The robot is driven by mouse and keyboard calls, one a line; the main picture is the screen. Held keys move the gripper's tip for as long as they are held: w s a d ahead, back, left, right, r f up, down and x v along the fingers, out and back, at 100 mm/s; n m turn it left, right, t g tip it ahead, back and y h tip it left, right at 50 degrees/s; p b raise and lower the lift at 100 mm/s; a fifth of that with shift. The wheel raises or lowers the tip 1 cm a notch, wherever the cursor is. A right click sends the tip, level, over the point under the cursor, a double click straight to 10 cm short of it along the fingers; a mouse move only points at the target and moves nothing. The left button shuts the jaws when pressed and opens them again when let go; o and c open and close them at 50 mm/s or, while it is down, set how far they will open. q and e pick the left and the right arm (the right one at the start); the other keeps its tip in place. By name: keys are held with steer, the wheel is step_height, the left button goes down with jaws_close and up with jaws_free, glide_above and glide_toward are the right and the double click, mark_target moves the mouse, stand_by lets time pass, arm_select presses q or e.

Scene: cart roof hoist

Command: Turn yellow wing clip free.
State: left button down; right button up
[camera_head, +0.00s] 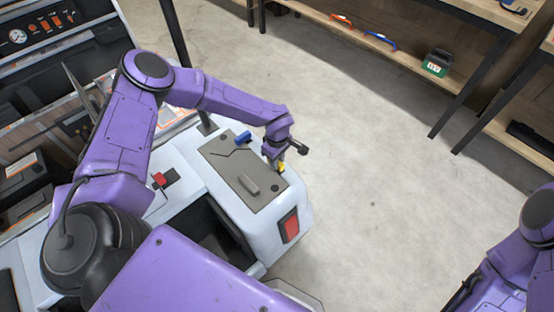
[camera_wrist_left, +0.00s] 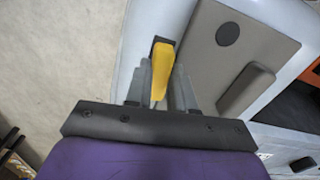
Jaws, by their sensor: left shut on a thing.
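The yellow wing clip (camera_head: 281,168) sits at the edge of a grey panel (camera_head: 229,160) on the white cart body (camera_head: 268,233). It shows large in the left wrist view (camera_wrist_left: 162,70), between the fingers of my left gripper (camera_wrist_left: 160,88). My left gripper (camera_head: 277,163) reaches down from above and is shut on the yellow clip. In the head view the fingers partly cover the clip. My right arm shows at the lower right of the head view, and its fingertips cannot be made out.
A blue clip (camera_head: 243,137) stands at the panel's far edge and a red part (camera_head: 160,180) lies to the left. A raised grey handle (camera_head: 249,184) is on the panel. A red tail light (camera_head: 290,225) is on the cart's corner. The floor to the right is clear.

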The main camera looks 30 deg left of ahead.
arm_select(q)
steer(key=shift+w+r+m, duration=0.1)
steer(key=shift+w+m, duration=0.05)
steer(key=shift+m, duration=0.45)
steer(key=c, duration=1)
jaws_free()
steer(key=shift+o, duration=0.2)
steer(key=shift+r, duration=0.1)
step_height(320, 180, up, 10)
steer(key=shift+r+b, duration=0.15)
steer(key=shift+b, duration=0.15)
steer(key=shift+d, duration=0.1)
